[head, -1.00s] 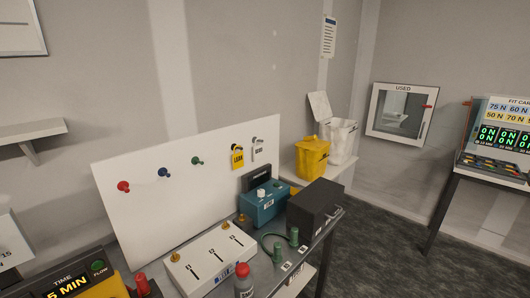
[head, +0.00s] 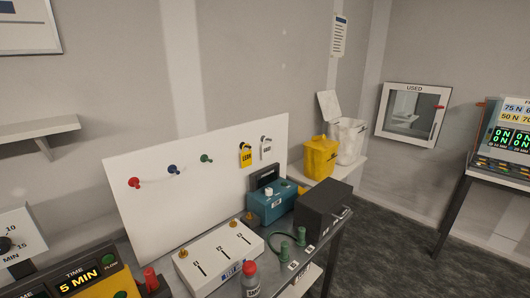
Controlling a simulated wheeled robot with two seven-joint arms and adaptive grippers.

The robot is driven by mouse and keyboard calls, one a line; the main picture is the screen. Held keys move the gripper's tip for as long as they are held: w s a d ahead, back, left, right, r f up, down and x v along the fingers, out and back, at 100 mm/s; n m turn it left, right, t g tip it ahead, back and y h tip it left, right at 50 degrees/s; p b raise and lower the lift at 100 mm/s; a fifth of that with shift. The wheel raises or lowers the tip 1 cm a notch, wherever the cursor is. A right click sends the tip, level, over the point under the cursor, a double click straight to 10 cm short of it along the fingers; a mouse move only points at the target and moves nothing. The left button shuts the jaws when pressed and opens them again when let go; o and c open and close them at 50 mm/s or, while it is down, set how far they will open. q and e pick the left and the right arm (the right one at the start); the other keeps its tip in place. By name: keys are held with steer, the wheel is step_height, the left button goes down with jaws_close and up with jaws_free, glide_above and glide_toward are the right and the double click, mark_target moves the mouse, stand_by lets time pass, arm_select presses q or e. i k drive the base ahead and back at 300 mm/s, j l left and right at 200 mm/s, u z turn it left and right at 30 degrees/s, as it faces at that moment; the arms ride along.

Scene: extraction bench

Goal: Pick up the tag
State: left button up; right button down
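Two tags hang near the right end of a white upright board (head: 150,215) in the head view. One is a yellow tag (head: 246,157) with dark lettering. The other is a white tag (head: 266,150) just to its right, with small dark print. Both hang against the board's face, and I cannot tell which one the task means. Neither of my grippers shows in the view.
Red (head: 134,183), blue (head: 173,169) and green (head: 206,159) knobs stick out of the board. Below stand a white slotted box (head: 215,256), a red-capped bottle (head: 250,280), a teal device (head: 270,203) and a black box (head: 322,207). Yellow bin (head: 320,158) stands behind.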

mark_target(246, 157)
steer(key=i+l+u, duration=0.35)
steer(key=l, duration=1)
steer(key=l+u, duration=0.35)
steer(key=l, duration=1)
steer(key=k+l+u, duration=0.1)
steer(key=l+u, duration=0.25)
steer(key=l, duration=1.1)
